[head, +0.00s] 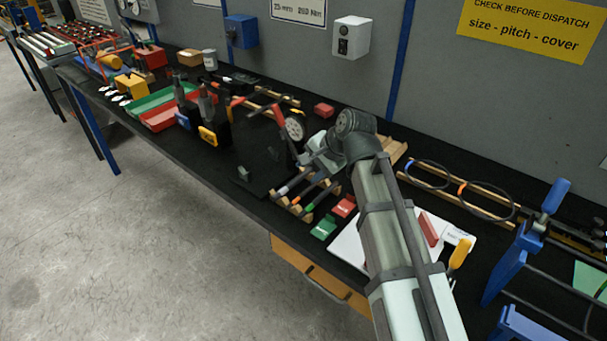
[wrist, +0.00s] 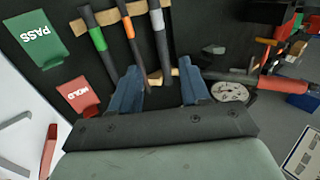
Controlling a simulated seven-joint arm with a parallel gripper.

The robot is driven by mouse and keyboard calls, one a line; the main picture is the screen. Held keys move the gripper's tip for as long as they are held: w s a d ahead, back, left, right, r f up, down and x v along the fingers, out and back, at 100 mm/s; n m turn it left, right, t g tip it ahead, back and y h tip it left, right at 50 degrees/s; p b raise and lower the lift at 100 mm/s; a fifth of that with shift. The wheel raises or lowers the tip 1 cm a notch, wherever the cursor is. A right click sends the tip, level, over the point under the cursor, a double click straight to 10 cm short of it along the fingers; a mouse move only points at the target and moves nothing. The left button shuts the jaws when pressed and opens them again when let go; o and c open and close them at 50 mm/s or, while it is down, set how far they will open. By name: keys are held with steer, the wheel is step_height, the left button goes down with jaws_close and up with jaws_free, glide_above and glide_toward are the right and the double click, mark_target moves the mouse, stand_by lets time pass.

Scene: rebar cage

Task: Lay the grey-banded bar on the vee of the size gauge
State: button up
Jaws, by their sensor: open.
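The grey-banded bar (head: 297,180) lies at the left end of a row of dark bars on wooden rests. In the wrist view the grey-banded bar (wrist: 160,45) runs toward the space between my fingers, its pale band near the top edge. My gripper (wrist: 158,76) is open above the bars, with nothing visibly held; in the head view my gripper (head: 312,162) is partly hidden by my arm. A round dial (head: 295,128), seemingly of the size gauge, stands behind the bars; the dial (wrist: 230,92) is right of my fingers in the wrist view. I cannot make out the vee clearly.
Bars with orange (wrist: 127,27) and green (wrist: 98,38) bands lie beside the grey-banded one. A green PASS card (head: 323,227) and red HOLD card (head: 344,206) lie nearby. Red and green trays (head: 165,115) stand left.

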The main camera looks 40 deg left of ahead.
steer(key=v, duration=0.4)
steer(key=shift+d+r, duration=0.15)
steer(key=shift+r, duration=0.05)
steer(key=c, duration=0.4)
steer(key=shift+o, duration=0.2)
